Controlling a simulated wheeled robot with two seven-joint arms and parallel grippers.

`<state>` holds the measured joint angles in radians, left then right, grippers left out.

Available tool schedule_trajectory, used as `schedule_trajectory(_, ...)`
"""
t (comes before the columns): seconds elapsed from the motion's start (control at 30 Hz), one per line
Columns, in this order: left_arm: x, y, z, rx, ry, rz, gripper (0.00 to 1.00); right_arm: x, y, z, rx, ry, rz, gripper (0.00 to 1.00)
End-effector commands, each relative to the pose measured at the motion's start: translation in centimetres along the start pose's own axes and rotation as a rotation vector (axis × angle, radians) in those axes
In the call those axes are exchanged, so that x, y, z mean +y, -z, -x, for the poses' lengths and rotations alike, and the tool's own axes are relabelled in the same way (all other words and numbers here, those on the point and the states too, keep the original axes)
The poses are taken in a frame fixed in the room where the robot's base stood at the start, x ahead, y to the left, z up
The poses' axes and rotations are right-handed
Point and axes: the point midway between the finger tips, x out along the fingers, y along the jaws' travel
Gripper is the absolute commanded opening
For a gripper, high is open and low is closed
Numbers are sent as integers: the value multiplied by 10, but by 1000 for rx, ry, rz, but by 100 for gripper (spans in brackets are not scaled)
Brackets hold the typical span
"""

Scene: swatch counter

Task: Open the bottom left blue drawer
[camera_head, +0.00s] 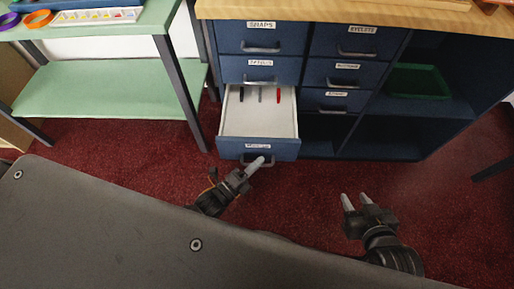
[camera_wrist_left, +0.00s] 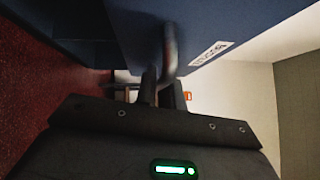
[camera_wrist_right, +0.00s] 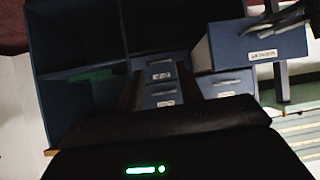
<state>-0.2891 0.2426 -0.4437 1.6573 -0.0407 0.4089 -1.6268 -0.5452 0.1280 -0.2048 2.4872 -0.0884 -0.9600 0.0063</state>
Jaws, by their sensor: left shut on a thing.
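The bottom left blue drawer (camera_head: 228,146) is pulled out, and its white inside (camera_head: 262,118) shows in the head view. A few slim items, one of them red, lie at its back. My left gripper (camera_head: 257,163) is at the drawer's front and is shut on its grey handle (camera_wrist_left: 169,52), which the left wrist view shows between the fingers. My right gripper (camera_head: 355,200) is open and empty, above the red carpet to the right of the drawer. The right wrist view also shows the drawer (camera_wrist_right: 262,46) jutting out.
The other blue drawers (camera_head: 345,74) are closed. Open cubbies are at the right, one holding a green tray (camera_head: 418,80). A green shelf table (camera_head: 105,90) stands close on the left. Red carpet (camera_head: 310,190) is free in front of the cabinet.

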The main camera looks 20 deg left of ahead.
Motion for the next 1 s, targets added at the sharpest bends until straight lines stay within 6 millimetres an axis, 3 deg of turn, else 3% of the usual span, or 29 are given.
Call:
schedule_trajectory(0.23, -3, 9, 9, 0, 1, -2, 0, 7, -15, 4, -92, -18, -13, 36)
schedule_trajectory(0.57, -2, 9, 10, -1, 1, -1, 0, 7, -17, 4, -98, -20, -14, 36)
schedule_trajectory(0.6, -2, 9, 10, -1, 1, -2, 11, 7, -17, 4, -98, -20, -14, 36)
schedule_trajectory(0.77, -2, 9, 10, -1, 1, -1, 31, 7, -17, 4, -98, -20, -14, 36)
schedule_trajectory(1.0, -2, 9, 10, 0, 1, -1, 31, 8, -17, 4, -98, -20, -14, 36)
